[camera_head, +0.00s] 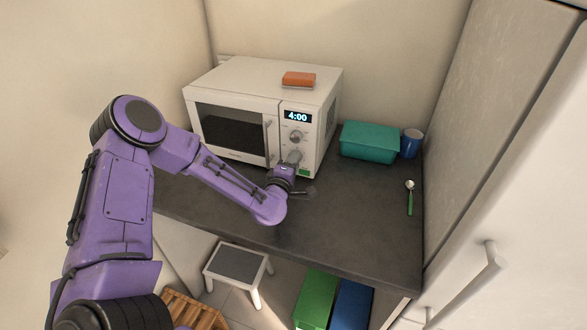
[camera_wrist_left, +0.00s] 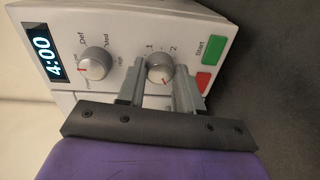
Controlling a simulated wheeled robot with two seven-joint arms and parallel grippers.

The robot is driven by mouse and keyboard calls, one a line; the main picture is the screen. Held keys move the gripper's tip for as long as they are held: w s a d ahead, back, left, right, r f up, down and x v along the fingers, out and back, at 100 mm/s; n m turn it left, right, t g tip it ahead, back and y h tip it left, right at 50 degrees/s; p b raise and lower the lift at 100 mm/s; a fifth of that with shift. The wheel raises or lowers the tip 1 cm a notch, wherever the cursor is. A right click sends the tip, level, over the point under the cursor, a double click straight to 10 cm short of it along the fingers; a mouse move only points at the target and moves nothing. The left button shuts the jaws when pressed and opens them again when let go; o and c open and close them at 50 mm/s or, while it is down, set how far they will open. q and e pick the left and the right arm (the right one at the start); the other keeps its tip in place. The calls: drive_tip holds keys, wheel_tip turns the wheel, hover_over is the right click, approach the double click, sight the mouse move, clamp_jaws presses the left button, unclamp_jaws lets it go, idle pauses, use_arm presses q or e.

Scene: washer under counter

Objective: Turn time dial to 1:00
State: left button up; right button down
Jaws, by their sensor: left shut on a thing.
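A white microwave (camera_head: 262,83) stands on the dark counter with its door shut. Its display (camera_head: 297,117) reads 4:00, and the same display shows in the left wrist view (camera_wrist_left: 40,56). The lower dial, marked with 1 and 2, is the time dial (camera_wrist_left: 160,69), with a red pointer line. My left gripper (camera_wrist_left: 160,76) has one finger on each side of this dial and is shut on it. The upper dial (camera_wrist_left: 95,63) is a power knob, clear of the fingers. My right gripper is not in view.
A green Start button (camera_wrist_left: 212,50) and a red button (camera_wrist_left: 203,81) sit close beside the fingers. An orange block (camera_head: 299,79) lies on the microwave. A teal box (camera_head: 370,142), blue mug (camera_head: 411,143) and green-handled spoon (camera_head: 410,197) are to the right. The front counter is mostly clear.

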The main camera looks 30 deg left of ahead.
use_arm(q)
drive_tip(key=n+b, duration=0.2)
drive_tip(key=n, duration=0.1)
drive_tip(key=shift+f, duration=0.2)
drive_tip(key=n+b, duration=0.3)
drive_tip(key=shift+a+n+h, duration=0.1)
drive_tip(key=shift+n+h, duration=0.3)
drive_tip(key=n+b, duration=0.4)
drive_tip(key=b, duration=0.2)
drive_tip(key=n+b, duration=0.4)
drive_tip(key=b, duration=0.2)
drive_tip(key=n+b, duration=0.5)
drive_tip(key=b, duration=0.1)
drive_tip(key=shift+s+a+f+t+h+b, duration=0.1)
drive_tip(key=shift+f+t+h+b, duration=0.25)
drive_tip(key=shift+t+h+b, duration=0.05)
drive_tip(key=n+b, duration=0.7)
drive_tip(key=b, duration=0.4)
drive_tip(key=n+b, duration=0.6)
drive_tip(key=b, duration=0.5)
drive_tip(key=shift+r+n+t+y+b, duration=0.1)
drive_tip(key=shift+n+t+y+b, duration=0.2)
drive_tip(key=shift+n+b, duration=0.1)
drive_tip(key=shift+r+n+b, duration=0.2)
drive_tip(key=shift+n+b, duration=0.5)
drive_tip(key=shift+b, duration=0.15)
drive_tip(key=shift+r, duration=0.1)
